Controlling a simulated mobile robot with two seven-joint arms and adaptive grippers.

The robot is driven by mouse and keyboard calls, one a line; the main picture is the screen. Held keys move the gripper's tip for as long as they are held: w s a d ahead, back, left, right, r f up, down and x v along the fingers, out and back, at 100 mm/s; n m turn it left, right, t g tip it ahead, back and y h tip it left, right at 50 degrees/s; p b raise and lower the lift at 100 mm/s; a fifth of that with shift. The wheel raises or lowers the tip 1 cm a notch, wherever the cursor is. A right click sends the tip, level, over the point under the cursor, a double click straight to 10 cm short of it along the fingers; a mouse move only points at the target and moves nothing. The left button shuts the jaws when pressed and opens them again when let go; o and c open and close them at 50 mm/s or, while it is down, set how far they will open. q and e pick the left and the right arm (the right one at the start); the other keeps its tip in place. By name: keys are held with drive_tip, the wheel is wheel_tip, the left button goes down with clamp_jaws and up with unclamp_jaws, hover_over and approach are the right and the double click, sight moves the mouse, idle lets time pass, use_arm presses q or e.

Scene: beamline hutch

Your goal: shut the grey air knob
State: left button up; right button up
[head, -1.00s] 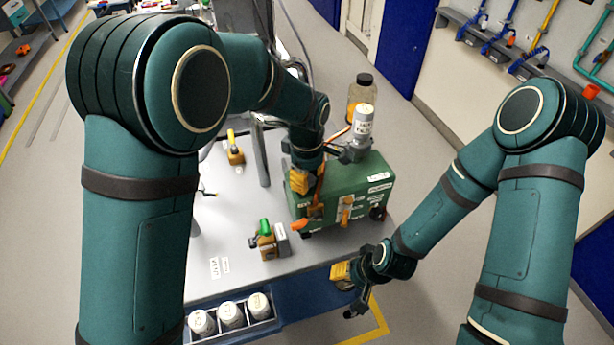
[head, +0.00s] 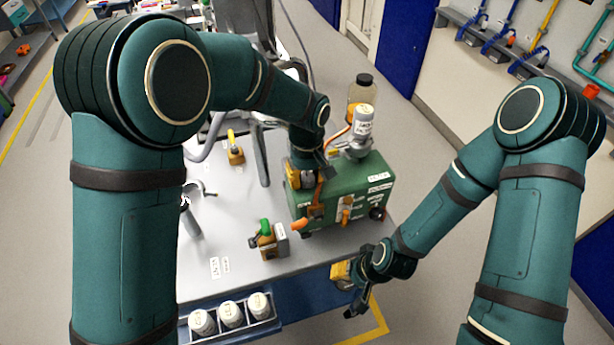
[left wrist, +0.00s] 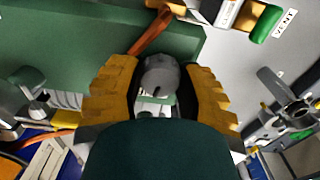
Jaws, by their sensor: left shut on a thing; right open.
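The grey air knob (left wrist: 162,75) shows in the left wrist view, between the two yellow fingers of my left gripper (left wrist: 162,92). It is a rounded grey cap with a dark slot or mark, beside the green box. My left gripper (head: 309,180) is shut on it. In the head view the gripper is at the left end of the green box (head: 365,182) and hides the knob. I cannot read how far the knob is turned. My right gripper (head: 349,288) is open and empty off the table's front right edge.
Orange levers (head: 345,208) stick out of the box's front. A green-handled valve (head: 267,240) and a yellow-handled valve (head: 235,150) stand on the grey table (head: 228,205). White containers (head: 230,314) sit in a front rack.

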use_arm(q)
drive_tip(key=m, duration=0.4)
drive_tip(key=shift+m, duration=0.3)
drive_tip(key=m, duration=0.3)
drive_tip(key=shift+m, duration=0.3)
drive_tip(key=m, duration=0.3)
drive_tip(key=shift+m, duration=2.4)
drive_tip(key=shift+p, duration=0.3)
drive_tip(key=o, duration=1.2)
